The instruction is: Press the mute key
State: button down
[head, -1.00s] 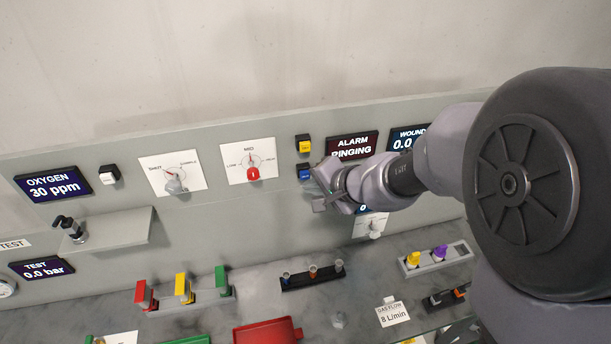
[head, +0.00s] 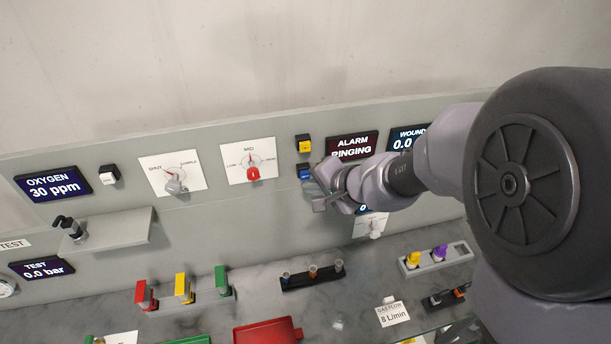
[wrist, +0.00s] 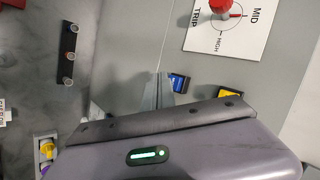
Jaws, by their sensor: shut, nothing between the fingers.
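A yellow key (head: 304,144) and a blue key (head: 304,171) sit one above the other on the grey panel, left of the display reading ALARM RINGING (head: 352,145). Their lettering is too small to read, so I cannot tell which is the mute key. My gripper (head: 319,204) is shut and empty, just below and right of the blue key. In the wrist view the shut fingers (wrist: 156,92) are beside the blue key (wrist: 179,83), and the yellow key (wrist: 230,92) is farther right. I cannot tell whether the fingers touch the blue key.
A red knob (head: 254,174) on a white dial plate is left of the keys. A white key (head: 109,175) is by the oxygen display (head: 53,185). A shelf (head: 125,229) juts out at left. Below, the bench holds a dark rack (head: 312,278) and a red tray (head: 267,332).

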jog(key=shift+w, duration=0.1)
jog(key=shift+w+a, duration=0.15)
jog(key=shift+w, duration=0.15)
jog(key=shift+w+a+b, duration=0.1)
jog(key=shift+w+b, duration=0.2)
jog(key=shift+w, duration=0.2)
dwell(0.8)
dwell(0.3)
jog(key=shift+s+d+b, duration=0.25)
jog(key=shift+s+b, duration=0.35)
jog(key=shift+s, duration=0.3)
jog(key=shift+s+d+b, duration=0.25)
jog(key=shift+s+b, duration=0.1)
jog(key=shift+s, duration=0.45)
jog(key=shift+s+d+b, duration=0.2)
jog(key=shift+s+b, duration=0.1)
jog(key=shift+s, duration=0.55)
jog(key=shift+s+d+b, duration=0.25)
jog(key=shift+s+b, duration=0.1)
jog(key=shift+s, duration=0.45)
